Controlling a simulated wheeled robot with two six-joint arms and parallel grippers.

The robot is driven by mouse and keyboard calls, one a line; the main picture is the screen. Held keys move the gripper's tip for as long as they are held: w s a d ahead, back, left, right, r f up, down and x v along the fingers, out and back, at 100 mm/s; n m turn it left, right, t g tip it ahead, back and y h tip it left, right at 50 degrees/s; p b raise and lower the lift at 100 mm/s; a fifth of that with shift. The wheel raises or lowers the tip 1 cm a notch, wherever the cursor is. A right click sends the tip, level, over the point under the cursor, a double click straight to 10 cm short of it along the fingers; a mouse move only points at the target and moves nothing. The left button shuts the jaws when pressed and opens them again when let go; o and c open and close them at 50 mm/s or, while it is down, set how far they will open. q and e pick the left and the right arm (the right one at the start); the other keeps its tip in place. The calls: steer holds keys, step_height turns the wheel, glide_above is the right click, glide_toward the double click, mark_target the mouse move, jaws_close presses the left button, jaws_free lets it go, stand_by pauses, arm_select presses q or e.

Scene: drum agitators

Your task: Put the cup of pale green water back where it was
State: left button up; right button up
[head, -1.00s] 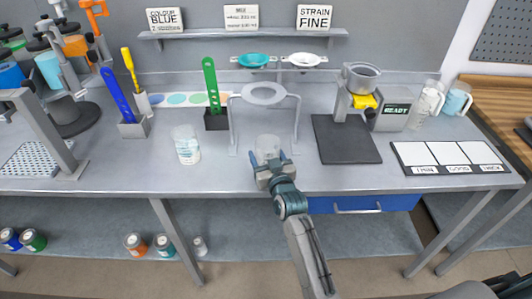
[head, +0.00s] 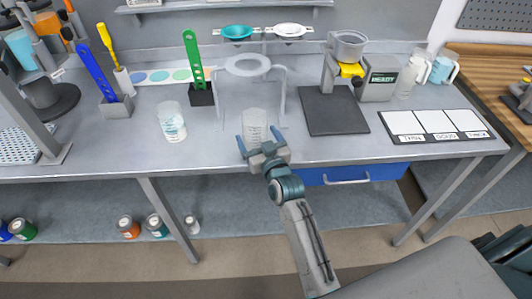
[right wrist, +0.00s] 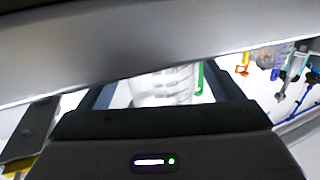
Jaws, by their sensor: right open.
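A clear graduated cup (head: 255,122) stands upright on the grey bench, in front of the white ring stand. Its contents look nearly colourless, so I cannot tell whether they are pale green. My right gripper (head: 260,138) is open, its fingers spread at the near side of the cup and not closed on it. In the right wrist view the cup (right wrist: 165,86) shows between the open fingers, partly hidden by a grey bar across the picture. A second clear cup (head: 172,124) with whitish-teal contents stands further left. My left gripper is not in view.
The ring stand (head: 248,66) rises just behind the cup. A green spatula in a black holder (head: 202,95) stands left of it. A dark plate with a dispenser (head: 333,112) and a labelled three-panel mat (head: 436,124) lie right.

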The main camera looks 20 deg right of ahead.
steer(key=s+b, duration=0.1)
steer(key=s, duration=0.7)
steer(key=shift+b, duration=0.3)
